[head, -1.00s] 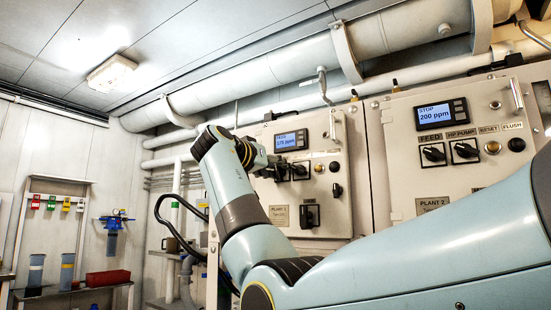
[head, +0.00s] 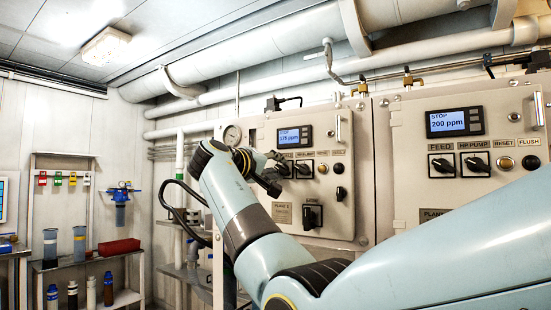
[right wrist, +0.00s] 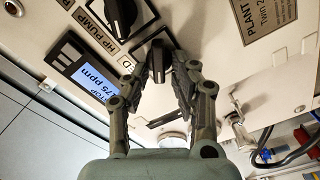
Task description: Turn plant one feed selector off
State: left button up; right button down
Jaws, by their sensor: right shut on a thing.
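The plant one panel (head: 345,215) stands in the middle of the head view, with its small screen (head: 289,137) reading STOP and 175 ppm. My right gripper (head: 274,178) is at the feed selector, which it mostly hides there. In the right wrist view the black feed selector knob (right wrist: 158,62) sits between the two fingers of my right gripper (right wrist: 160,85), which are shut on it. Its label is partly covered. The plant one HP pump selector (head: 303,168) is just right of the gripper; it also shows in the wrist view (right wrist: 121,16). My left gripper is not in view.
The plant two panel (head: 410,185) is at the right, its screen (head: 455,122) reading STOP and 200 ppm. A larger black selector (head: 312,216) sits below the plant one row. A pressure gauge (head: 232,135) and pipes lie left of the panel.

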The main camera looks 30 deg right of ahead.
jog(key=shift+n, duration=0.3)
dwell(0.4)
jog(key=c, duration=1.4)
grip_release()
jog(key=shift+o, duration=0.2)
jog(key=v, duration=1.2)
jog(key=shift+f, duration=0.1)
